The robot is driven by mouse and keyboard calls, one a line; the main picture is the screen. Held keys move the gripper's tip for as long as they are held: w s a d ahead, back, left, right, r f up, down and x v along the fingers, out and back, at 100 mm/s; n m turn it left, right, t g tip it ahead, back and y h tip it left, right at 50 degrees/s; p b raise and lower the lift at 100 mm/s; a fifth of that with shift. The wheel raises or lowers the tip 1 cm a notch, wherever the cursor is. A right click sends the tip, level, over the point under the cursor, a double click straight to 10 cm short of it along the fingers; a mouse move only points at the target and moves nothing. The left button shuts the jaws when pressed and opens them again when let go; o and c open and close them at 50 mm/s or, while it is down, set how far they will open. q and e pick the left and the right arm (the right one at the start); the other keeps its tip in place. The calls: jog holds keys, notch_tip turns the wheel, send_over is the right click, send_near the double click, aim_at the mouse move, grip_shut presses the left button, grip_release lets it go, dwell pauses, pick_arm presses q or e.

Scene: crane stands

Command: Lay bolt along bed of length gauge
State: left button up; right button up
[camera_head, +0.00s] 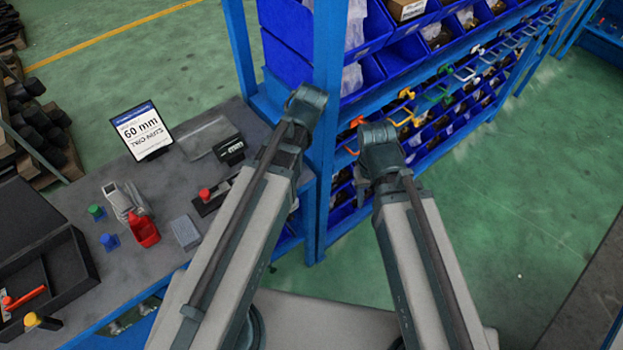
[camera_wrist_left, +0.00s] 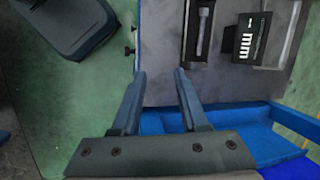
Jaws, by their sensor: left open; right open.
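In the left wrist view a silver bolt (camera_wrist_left: 203,28) lies lengthwise within a dark channel-shaped holder, which looks like the length gauge bed (camera_wrist_left: 190,50). The far end is cut off by the frame. In the head view the gauge (camera_head: 208,205) with a red knob is on the bench, partly hidden by my left arm. My left gripper (camera_wrist_left: 160,72) is open and empty, its fingers apart and short of the bolt in the picture. In the head view its fingers are hidden. My right arm shows there, but I cannot make out its gripper fingers.
A black block with a white label (camera_head: 231,150) stands beside the gauge. A 60 mm sign (camera_head: 142,130), a red container (camera_head: 143,231), a grey block (camera_head: 186,233) and a black case (camera_head: 85,275) are on the bench. A blue bin rack (camera_head: 328,130) stands close to my arms.

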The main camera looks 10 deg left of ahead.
pick_arm(q)
jog(key=s+d+n+h, duration=0.2)
jog(key=s+d, duration=0.5)
jog(key=d, duration=0.4)
jog(key=shift+d+f+t, duration=0.3)
jog(key=shift+d+f, duration=0.05)
jog(key=shift+f, duration=0.1)
